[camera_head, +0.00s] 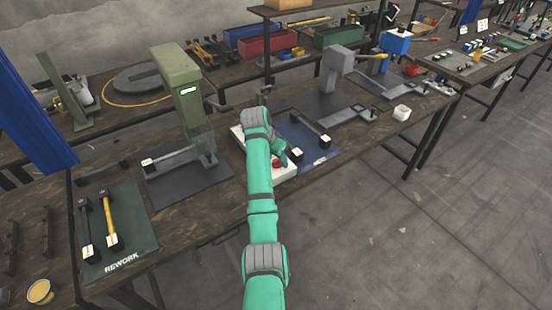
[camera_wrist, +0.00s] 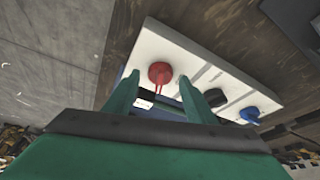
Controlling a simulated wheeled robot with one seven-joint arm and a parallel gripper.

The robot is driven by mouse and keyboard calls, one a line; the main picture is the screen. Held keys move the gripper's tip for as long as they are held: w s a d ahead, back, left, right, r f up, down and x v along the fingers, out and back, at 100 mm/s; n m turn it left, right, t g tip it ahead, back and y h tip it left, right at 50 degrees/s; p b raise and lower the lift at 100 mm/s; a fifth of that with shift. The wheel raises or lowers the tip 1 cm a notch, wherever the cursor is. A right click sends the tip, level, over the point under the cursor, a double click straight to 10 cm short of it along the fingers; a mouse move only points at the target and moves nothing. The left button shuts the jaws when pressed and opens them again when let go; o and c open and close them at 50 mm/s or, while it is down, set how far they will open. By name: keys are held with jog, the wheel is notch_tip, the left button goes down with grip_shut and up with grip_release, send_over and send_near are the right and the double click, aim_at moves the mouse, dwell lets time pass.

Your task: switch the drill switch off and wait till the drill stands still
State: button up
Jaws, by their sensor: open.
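A white switch panel (camera_wrist: 180,48) fills the middle of the wrist view. It carries a red knob (camera_wrist: 160,73), a black knob (camera_wrist: 211,98) and a blue knob (camera_wrist: 249,115); no readable labels tell which is the drill switch. My gripper (camera_wrist: 160,82) is open, its fingertips on either side of the red knob in the picture; contact cannot be told. In the head view the panel (camera_head: 287,172) is partly hidden by my arm, and my gripper (camera_head: 281,157) is over it. A green press (camera_head: 178,70) with a lit green display stands left; whether anything spins cannot be told.
A blue mat (camera_head: 325,157) with a dark part lies right of the panel. A grey press (camera_head: 338,70) stands farther right, near a white cup (camera_head: 402,112). A REWORK mat (camera_head: 126,210) with two tools lies left. The floor at right is clear.

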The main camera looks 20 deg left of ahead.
jog(key=shift+f, duration=0.1)
jog(key=c, duration=1)
jog(key=shift+d+n, duration=0.15)
jog(key=shift+n, duration=0.25)
jog(key=n+y, duration=0.1)
jog(key=n, duration=0.1)
jog(key=n+y, duration=0.1)
jog(key=n, duration=0.2)
jog(key=shift+w+d, duration=0.1)
jog(key=shift+d, duration=0.1)
jog(key=n+y, duration=0.1)
jog(key=n, duration=0.2)
jog(key=shift+n+y, duration=0.3)
jog(key=shift+d+n+g+y, duration=0.1)
jog(key=shift+n+g+y, duration=0.25)
jog(key=shift+n, duration=0.75)
jog(key=shift+n+g+y, duration=0.35)
jog(key=shift+n, duration=0.75)
